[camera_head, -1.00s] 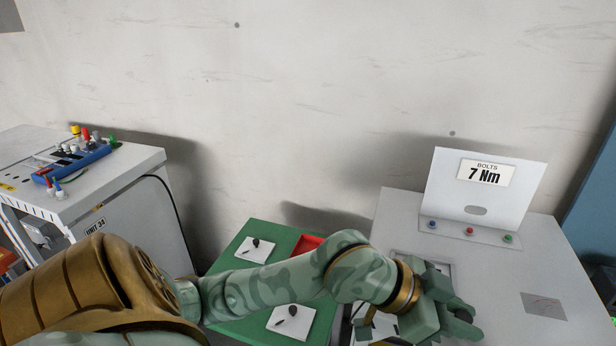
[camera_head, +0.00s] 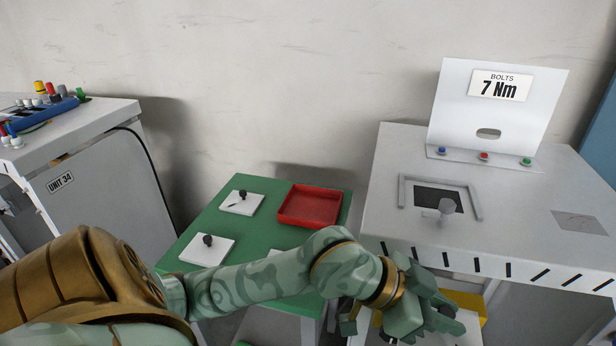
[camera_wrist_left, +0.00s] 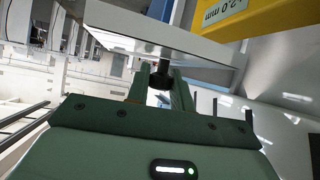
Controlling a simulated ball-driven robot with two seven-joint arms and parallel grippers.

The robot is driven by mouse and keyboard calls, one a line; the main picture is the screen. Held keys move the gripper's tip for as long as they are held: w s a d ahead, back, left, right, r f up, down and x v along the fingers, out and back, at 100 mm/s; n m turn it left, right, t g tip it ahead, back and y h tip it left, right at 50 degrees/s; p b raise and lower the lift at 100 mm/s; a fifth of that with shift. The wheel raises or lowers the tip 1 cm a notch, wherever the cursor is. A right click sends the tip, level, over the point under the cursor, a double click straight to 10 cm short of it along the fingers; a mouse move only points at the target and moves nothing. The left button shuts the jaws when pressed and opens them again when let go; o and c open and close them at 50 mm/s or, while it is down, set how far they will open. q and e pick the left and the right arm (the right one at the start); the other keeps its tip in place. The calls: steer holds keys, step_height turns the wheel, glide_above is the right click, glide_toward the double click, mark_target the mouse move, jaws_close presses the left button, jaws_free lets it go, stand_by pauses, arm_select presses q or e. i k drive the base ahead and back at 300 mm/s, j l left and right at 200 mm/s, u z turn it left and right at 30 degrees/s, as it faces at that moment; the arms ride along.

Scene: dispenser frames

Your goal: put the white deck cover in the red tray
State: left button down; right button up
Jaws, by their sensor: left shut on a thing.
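My left gripper (camera_head: 424,318) is in front of the right-hand cabinet, below its top edge. In the left wrist view the gripper (camera_wrist_left: 160,88) is shut on the black knob (camera_wrist_left: 160,77) of a white panel, which I take for the white deck cover (camera_wrist_left: 150,30). In the head view the gripper hides much of this panel. The red tray (camera_head: 311,188) lies at the back right of the green table (camera_head: 265,225), left of the cabinet. It looks empty; my forearm passes in front of it. My right gripper is not in view.
White plates with black knobs lie on the green table, at the back (camera_head: 238,208) and front left (camera_head: 200,254). The cabinet (camera_head: 385,190) has a framed dark opening (camera_head: 430,196) with a grey knob. A yellow block (camera_head: 472,300) is near the gripper. Unit 34 (camera_head: 85,200) stands left.

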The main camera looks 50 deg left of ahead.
mark_target(312, 210)
steer(key=k+j+z, duration=0.1)
steer(key=j, duration=0.3)
steer(key=k+j+z, duration=0.1)
steer(key=k+j, duration=0.15)
steer(key=j, duration=0.15)
steer(key=k+j+z, duration=0.1)
steer(key=k+j, duration=0.15)
steer(key=i+j+z, duration=0.1)
steer(key=j, duration=0.3)
steer(key=i+j, duration=0.1)
steer(key=j, duration=0.3)
steer(key=i+j+z, duration=0.15)
steer(key=j, duration=0.3)
steer(key=k+l, duration=0.05)
